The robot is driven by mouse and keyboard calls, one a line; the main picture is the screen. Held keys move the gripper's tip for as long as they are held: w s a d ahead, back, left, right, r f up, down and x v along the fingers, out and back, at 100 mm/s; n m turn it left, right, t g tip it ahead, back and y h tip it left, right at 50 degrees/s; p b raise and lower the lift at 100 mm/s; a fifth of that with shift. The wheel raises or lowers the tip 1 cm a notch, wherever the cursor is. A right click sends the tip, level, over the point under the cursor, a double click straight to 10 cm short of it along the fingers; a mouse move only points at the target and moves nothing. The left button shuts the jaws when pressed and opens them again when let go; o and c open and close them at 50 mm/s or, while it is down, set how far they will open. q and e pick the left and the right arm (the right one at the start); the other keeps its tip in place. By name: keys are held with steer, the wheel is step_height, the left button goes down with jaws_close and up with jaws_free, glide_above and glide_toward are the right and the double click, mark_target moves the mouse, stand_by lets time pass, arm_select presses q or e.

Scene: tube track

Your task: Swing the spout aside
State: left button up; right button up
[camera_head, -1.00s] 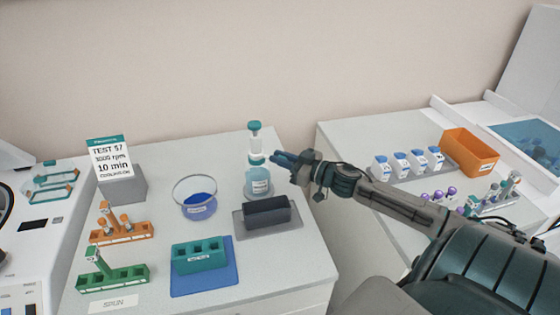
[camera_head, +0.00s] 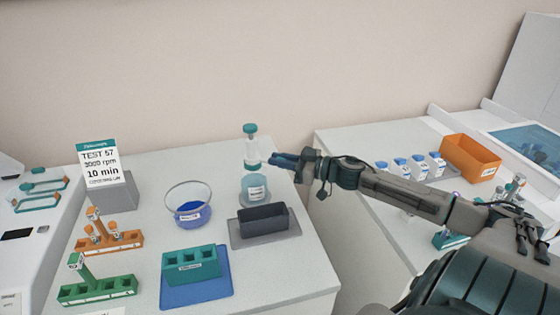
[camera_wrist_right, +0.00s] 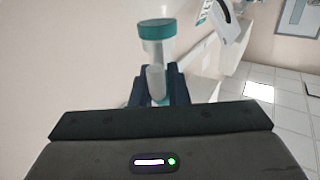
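The dispenser bottle (camera_head: 255,188) stands upright at the back right of the middle bench, with a teal collar and a clear upper part under a teal cap (camera_head: 250,128). My right gripper (camera_head: 274,160) is level with the collar, just right of the bottle. In the right wrist view the teal cap (camera_wrist_right: 156,28) stands beyond the dark fingers (camera_wrist_right: 157,88). A pale, narrow part of the dispenser shows between the fingers. I cannot tell whether they grip it. The spout itself is not clearly made out. My left gripper is not in view.
A dark open box (camera_head: 264,218) stands in front of the bottle, and a glass bowl of blue liquid (camera_head: 188,212) is to its left. A teal rack (camera_head: 192,265) sits on a blue mat nearer. A sign (camera_head: 100,163) stands at the back left.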

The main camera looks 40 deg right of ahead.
steer(key=o, duration=0.4)
steer(key=shift+d+r, duration=0.1)
steer(key=shift+o, duration=0.2)
steer(key=shift+s, duration=0.1)
steer(key=shift+s+d+p, duration=0.3)
steer(key=shift+s+p, duration=0.3)
steer(key=shift+p, duration=0.25)
steer(key=p+v, duration=0.8)
steer(key=v, duration=0.1)
steer(key=shift+d, duration=0.2)
